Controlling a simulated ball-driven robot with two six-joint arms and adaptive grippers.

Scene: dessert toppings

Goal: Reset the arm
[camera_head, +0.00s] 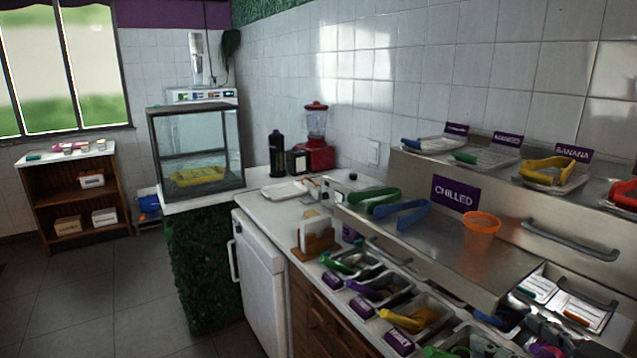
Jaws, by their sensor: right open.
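My right gripper (548,336) shows as a dark grey shape low at the right edge of the counter, partly cut off by the bottom of the picture. It is open, and I see nothing held in it. It is in front of the steel topping pans, below the steel shelf. My left gripper is not in view.
An orange cup (482,232) stands on the steel shelf (440,255), with green tongs (372,200) and blue tongs (402,215) to its left. Topping pans with purple labels line the counter front. A glass case (197,150) and red blender (317,150) stand behind. Floor at left is clear.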

